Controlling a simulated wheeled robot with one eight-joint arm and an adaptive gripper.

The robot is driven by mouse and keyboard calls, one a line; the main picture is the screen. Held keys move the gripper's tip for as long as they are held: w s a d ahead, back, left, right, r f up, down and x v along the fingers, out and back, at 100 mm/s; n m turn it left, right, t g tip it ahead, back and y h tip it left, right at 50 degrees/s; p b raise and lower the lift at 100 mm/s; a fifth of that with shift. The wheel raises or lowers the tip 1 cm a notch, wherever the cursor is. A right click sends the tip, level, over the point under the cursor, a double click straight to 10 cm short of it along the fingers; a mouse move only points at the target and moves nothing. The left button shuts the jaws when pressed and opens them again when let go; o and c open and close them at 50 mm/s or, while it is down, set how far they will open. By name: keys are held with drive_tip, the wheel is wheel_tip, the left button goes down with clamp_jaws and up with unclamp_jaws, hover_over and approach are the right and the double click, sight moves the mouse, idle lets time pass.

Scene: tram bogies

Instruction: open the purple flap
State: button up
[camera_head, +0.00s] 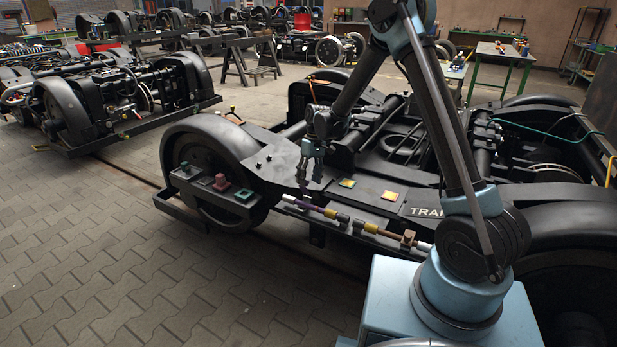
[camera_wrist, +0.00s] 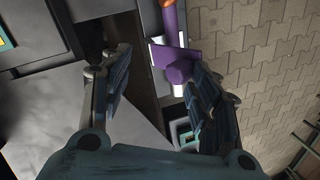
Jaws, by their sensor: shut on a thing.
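The purple flap (camera_wrist: 176,58) sits on a slim rod along the bogie's edge in the wrist view, with a purple rounded end by my right finger. In the camera_head view a small purple part (camera_head: 306,207) shows on the rod just below my gripper (camera_head: 311,178). My gripper (camera_wrist: 157,72), pointing down, is shut on the purple flap, though its fingers look well apart. Where the left finger touches is hard to tell.
The rod (camera_head: 340,217) runs along the bogie's front edge with yellow and brown fittings. Red and green blocks (camera_head: 221,182) sit on a ledge at left. Black plates with yellow and orange labels (camera_head: 389,196) lie to the right. Paved floor (camera_head: 130,240) is clear at left.

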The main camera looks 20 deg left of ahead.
drive_tip(key=shift+w+d+f, duration=0.1)
drive_tip(key=shift+w+f, duration=0.1)
drive_tip(key=shift+w, duration=0.15)
drive_tip(key=o, duration=0.8)
drive_tip(key=shift+w, duration=0.1)
drive_tip(key=o, duration=0.5)
drive_tip(key=shift+w+f, duration=0.35)
drive_tip(key=shift+f, duration=0.15)
drive_tip(key=shift+s+r, duration=0.45)
drive_tip(key=shift+s, duration=0.05)
drive_tip(key=c, duration=0.4)
drive_tip(key=shift+c, duration=0.3)
drive_tip(key=shift+w+d+r, duration=0.1)
drive_tip(key=shift+w+r, duration=0.05)
drive_tip(key=shift+r, duration=0.4)
drive_tip(key=shift+c, duration=1)
drive_tip(key=v, duration=1)
drive_tip(key=shift+a+r, duration=0.25)
drive_tip(key=shift+r, duration=0.2)
